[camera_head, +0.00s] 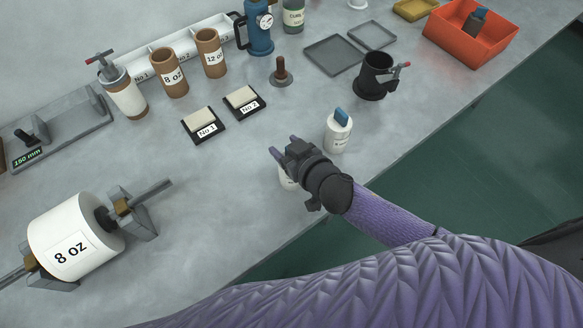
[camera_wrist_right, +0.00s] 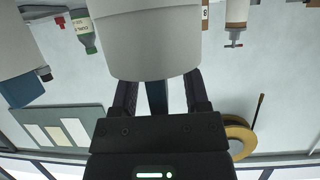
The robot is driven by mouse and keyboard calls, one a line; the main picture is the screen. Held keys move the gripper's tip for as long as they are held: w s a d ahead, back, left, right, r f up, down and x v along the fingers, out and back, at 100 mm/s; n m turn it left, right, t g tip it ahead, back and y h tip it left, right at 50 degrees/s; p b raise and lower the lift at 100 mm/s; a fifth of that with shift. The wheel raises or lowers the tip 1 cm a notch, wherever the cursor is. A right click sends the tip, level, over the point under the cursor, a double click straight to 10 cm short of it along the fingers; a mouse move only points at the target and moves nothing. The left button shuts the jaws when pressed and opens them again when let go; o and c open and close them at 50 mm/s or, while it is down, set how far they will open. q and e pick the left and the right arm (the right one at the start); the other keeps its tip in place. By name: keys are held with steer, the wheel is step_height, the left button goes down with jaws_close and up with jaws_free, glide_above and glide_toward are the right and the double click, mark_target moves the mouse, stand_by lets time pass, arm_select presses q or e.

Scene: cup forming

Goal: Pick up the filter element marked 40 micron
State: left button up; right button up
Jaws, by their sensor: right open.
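A white filter element (camera_head: 288,180) stands on the bench, mostly hidden behind my right gripper (camera_head: 284,147); its label cannot be read. In the right wrist view a large white cylinder (camera_wrist_right: 150,45) fills the space past my open fingers (camera_wrist_right: 160,92), and a blue tab (camera_wrist_right: 157,99) shows between them without visible contact. A second white filter element (camera_head: 338,135) with a blue tab on top stands upright just right of the gripper. Its label is too small to read, so I cannot tell which one is marked 40 micron. My left gripper is not in view.
A black cup with a red-handled part (camera_head: 372,78) stands at the upper right. A white 8 oz roll (camera_head: 75,235) lies at left. The bench edge runs close by my right arm.

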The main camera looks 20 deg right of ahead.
jaws_close()
steer(key=shift+r, duration=0.1)
stand_by(0.9)
stand_by(0.4)
